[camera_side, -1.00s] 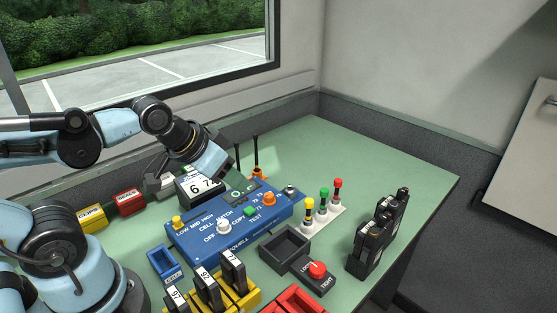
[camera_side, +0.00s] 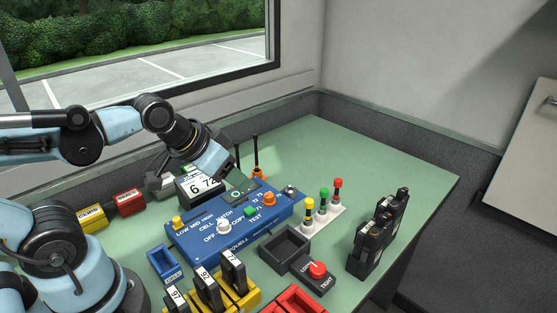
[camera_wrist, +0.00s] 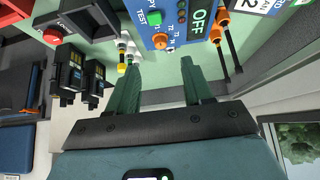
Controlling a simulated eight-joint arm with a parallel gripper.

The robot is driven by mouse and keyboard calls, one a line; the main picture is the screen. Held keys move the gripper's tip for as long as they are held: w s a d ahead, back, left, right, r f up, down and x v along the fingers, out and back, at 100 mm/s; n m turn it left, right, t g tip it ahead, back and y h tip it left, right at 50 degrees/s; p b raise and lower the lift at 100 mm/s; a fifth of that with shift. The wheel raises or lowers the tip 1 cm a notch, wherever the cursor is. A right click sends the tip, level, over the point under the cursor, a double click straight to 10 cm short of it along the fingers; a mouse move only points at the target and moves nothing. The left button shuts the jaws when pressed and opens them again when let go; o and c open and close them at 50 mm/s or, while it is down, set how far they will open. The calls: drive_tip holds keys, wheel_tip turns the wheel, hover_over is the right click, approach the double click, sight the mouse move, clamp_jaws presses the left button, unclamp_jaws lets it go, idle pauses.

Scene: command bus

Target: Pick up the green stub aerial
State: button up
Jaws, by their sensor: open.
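The green stub aerial (camera_side: 324,194) stands upright in a white rack (camera_side: 329,216), between a yellow-topped aerial (camera_side: 308,205) and a red-topped aerial (camera_side: 338,186). My gripper (camera_wrist: 160,61) is open and empty, its two green fingers spread apart in the wrist view. In the side view it hangs over the back of the blue test panel (camera_side: 205,246), to the left of the rack and apart from it. In the wrist view the rack's aerials (camera_wrist: 122,66) show small beside the left finger, and I cannot clearly make out the green one.
Two thin black antennas with orange bases (camera_side: 260,172) stand behind the panel, near my gripper. A black open tray (camera_side: 285,246) and a red-knobbed box (camera_side: 317,271) lie in front of the rack. Black radios (camera_side: 375,238) stand to its right. The table's back right is clear.

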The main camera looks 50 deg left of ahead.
drive_tip(key=w+d+r+m+g, duration=0.1)
drive_tip(key=w+d+r+g, duration=0.25)
drive_tip(key=w, duration=0.45)
drive_tip(key=m+g, duration=0.1)
drive_tip(key=g, duration=0.1)
approach(324, 190)
drive_tip(key=f, duration=0.5)
drive_tip(key=w+f, duration=0.1)
drive_tip(key=f, duration=0.6)
drive_tip(key=shift+w+f, duration=0.3)
drive_tip(key=shift+f, duration=0.1)
drive_tip(key=shift+c, duration=0.3)
clamp_jaws()
